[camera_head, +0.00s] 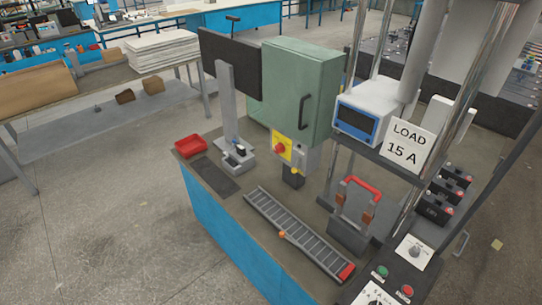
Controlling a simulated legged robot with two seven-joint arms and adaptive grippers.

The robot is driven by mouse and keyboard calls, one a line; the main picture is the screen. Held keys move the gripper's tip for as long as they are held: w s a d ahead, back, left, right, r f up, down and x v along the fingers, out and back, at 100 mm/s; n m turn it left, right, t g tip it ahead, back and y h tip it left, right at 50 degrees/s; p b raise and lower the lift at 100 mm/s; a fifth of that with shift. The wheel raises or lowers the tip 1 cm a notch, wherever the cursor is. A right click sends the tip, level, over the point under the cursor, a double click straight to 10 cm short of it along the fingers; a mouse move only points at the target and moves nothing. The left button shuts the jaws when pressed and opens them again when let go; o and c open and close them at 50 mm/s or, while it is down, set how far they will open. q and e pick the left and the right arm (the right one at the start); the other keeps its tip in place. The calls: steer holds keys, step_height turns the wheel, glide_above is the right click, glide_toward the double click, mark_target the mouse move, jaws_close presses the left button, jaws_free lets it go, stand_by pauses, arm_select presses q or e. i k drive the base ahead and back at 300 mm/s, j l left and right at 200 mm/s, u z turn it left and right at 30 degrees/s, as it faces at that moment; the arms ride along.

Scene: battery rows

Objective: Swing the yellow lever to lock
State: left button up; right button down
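The green cabinet (312,85) stands at the back of the blue-sided bench, its door shut with a dark handle. On its lower front is a yellow plate (289,154) with a red rotary knob (280,148). Just below, a small yellow part (294,171) shows against a grey and black fitting; it may be the yellow lever, but it is too small to tell its shape or position. Neither of my grippers is in view.
A slatted rail (298,232) with an orange knob runs along the bench top. A red-handled device (351,222) stands to its right. A red tray (191,146) sits at the left corner. Metal posts and a "LOAD 15 A" sign (408,141) rise at right.

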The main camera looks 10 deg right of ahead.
mark_target(294, 169)
steer(key=i+j, duration=0.45)
steer(key=i+j+z, duration=0.15)
steer(key=i+j, duration=0.3)
steer(key=j, duration=0.2)
